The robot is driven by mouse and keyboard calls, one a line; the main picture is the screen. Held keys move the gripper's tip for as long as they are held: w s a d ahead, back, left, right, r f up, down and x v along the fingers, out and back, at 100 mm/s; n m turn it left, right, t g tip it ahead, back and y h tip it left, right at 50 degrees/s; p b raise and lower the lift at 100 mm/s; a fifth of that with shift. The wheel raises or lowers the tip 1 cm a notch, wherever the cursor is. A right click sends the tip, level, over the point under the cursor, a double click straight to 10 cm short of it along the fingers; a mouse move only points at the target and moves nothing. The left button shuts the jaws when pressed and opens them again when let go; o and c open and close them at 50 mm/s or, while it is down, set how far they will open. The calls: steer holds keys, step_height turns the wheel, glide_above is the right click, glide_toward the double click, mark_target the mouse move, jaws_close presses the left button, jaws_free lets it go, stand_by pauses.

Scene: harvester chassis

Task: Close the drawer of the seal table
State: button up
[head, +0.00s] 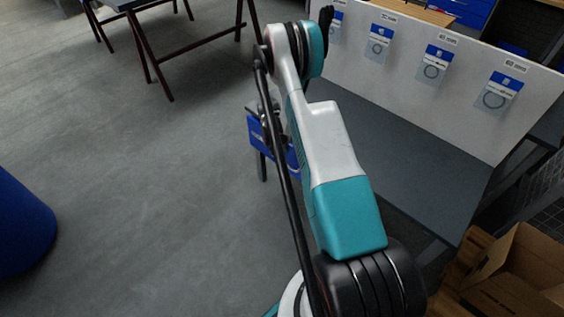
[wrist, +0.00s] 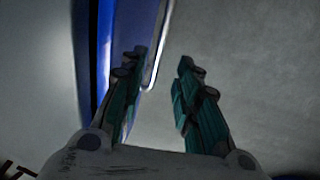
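The seal table has a dark grey top (head: 410,150) and a white backboard (head: 400,70). Its blue drawer (head: 262,135) shows at the table's left side, sticking out from under the top. My arm covers part of it. In the wrist view a blue panel of the drawer (wrist: 106,40) stands at the left, with a pale curved strip like a handle (wrist: 153,60) beside it. My gripper (wrist: 160,60) is open, its two teal fingers apart. The left finger overlaps the blue panel; whether they touch I cannot tell. In the head view the gripper is mostly hidden behind my arm.
Several seal packets (head: 436,66) hang on the backboard. An open cardboard box (head: 515,265) stands at the lower right. A blue round container (head: 20,225) stands at the left. A trestle table (head: 140,45) is at the back left. The grey floor (head: 140,200) between is clear.

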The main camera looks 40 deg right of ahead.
mark_target(282, 162)
steer(key=f, duration=0.2)
steer(key=d+f+b, duration=0.1)
steer(key=f, duration=0.2)
steer(key=f+b, duration=0.1)
steer(key=f, duration=0.1)
steer(key=shift+w+d+f, duration=0.1)
steer(key=shift+d+f, duration=0.1)
steer(key=shift+d, duration=0.05)
jaws_close()
